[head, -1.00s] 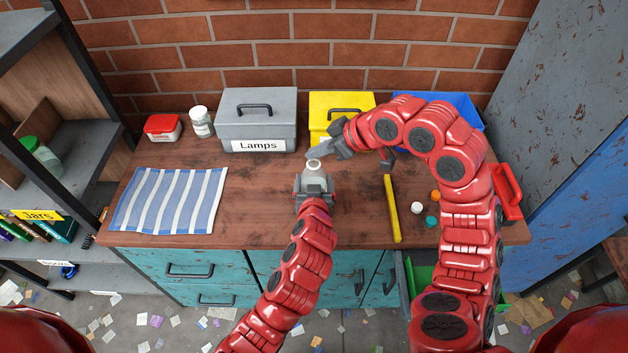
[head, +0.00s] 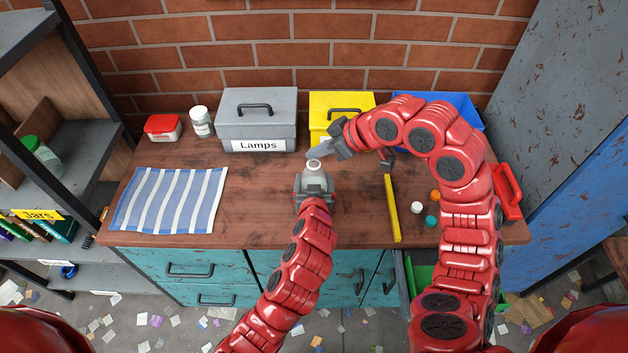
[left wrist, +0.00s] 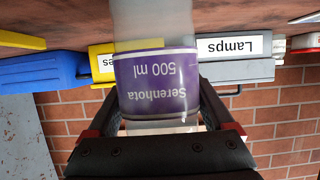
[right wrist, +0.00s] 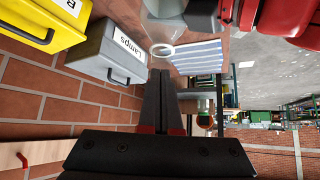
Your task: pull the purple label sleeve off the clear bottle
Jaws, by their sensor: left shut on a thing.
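The clear bottle (head: 315,168) is upright in my left gripper (head: 314,186), near the middle of the workbench. In the left wrist view the purple label sleeve (left wrist: 158,85) is around the bottle (left wrist: 150,22), between the two fingers, and its print appears upside down. My left gripper is shut on the bottle at the sleeve. My right gripper (head: 324,152) is beside the bottle's top. In the right wrist view its fingers (right wrist: 162,78) are together with nothing visible between them, and the bottle's rim (right wrist: 162,50) is just beyond the tips.
A grey Lamps box (head: 233,128), a yellow box (head: 322,105) and a blue bin (head: 465,108) stand along the wall. A yellow-handled tool (head: 392,210) and small caps (head: 431,221) lie at right. A striped cloth (head: 170,200) lies at left. Bare wood shows between cloth and bottle.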

